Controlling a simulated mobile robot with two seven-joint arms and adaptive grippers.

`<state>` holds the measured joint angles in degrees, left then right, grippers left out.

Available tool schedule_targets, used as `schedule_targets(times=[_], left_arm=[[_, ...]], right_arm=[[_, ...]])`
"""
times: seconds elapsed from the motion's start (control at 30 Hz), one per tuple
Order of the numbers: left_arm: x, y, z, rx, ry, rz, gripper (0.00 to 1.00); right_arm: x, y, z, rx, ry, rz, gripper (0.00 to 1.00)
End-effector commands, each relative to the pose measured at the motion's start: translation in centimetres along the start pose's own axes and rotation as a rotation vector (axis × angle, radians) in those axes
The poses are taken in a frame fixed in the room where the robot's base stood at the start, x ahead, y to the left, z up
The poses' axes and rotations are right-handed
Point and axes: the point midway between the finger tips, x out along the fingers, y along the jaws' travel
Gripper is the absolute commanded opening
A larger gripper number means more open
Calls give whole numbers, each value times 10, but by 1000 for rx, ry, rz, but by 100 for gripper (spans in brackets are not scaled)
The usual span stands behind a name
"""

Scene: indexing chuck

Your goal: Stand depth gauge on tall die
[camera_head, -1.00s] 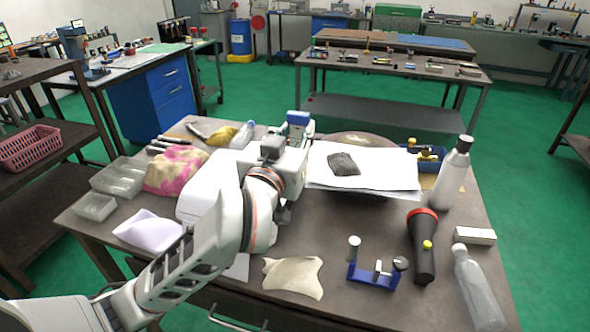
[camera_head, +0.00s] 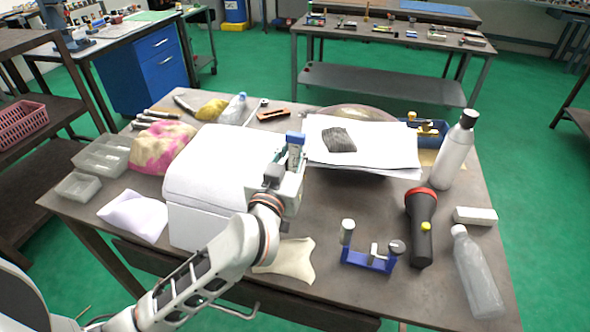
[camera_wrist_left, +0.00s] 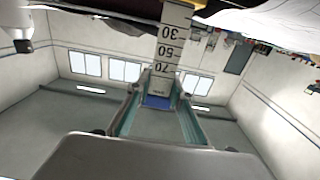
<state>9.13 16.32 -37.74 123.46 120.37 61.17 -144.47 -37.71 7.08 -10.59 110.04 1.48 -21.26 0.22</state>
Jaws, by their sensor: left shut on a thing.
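My left gripper (camera_head: 292,163) is above the middle of the table, at the right side of a large white block (camera_head: 205,182). It is shut on the depth gauge (camera_head: 295,143), whose blue upper part sticks up above the fingers. In the left wrist view, the gauge (camera_wrist_left: 168,42) shows a pale scale with black numbers between the fingers (camera_wrist_left: 158,92), with blue at its end. The gauge's lower end is hidden in the head view. I cannot tell which thing is the tall die. My right gripper is not in view.
White sheets (camera_head: 400,158) with a dark cloth (camera_head: 339,139) lie right of the gripper. A blue stand (camera_head: 368,262), a black flashlight (camera_head: 421,228), a white bottle (camera_head: 454,152) and a clear bottle (camera_head: 477,275) stand or lie at right. A beige cloth (camera_head: 290,260) lies at the front.

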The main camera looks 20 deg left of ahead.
Motion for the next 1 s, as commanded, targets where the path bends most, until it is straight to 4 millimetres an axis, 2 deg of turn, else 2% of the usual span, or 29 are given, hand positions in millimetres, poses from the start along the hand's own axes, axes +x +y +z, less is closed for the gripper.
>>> schedule_targets(times=[0.03, 0.2, 0.5, 0.93, 0.97, 1.0], left_arm=[[0, 0, 10, 0, -2, 0, 0], [0, 0, 19, -1, 1, 0, 0], [0, 0, 58, -1, 0, 0, 0], [0, 0, 62, 1, 1, 0, 0], [0, 0, 63, 0, 0, 0, 24], [0, 0, 62, -1, 1, 0, 34]], right_arm=[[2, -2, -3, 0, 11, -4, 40], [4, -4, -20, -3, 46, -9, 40], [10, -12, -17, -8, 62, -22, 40], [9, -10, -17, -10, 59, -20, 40], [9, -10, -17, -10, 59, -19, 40], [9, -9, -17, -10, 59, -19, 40]])
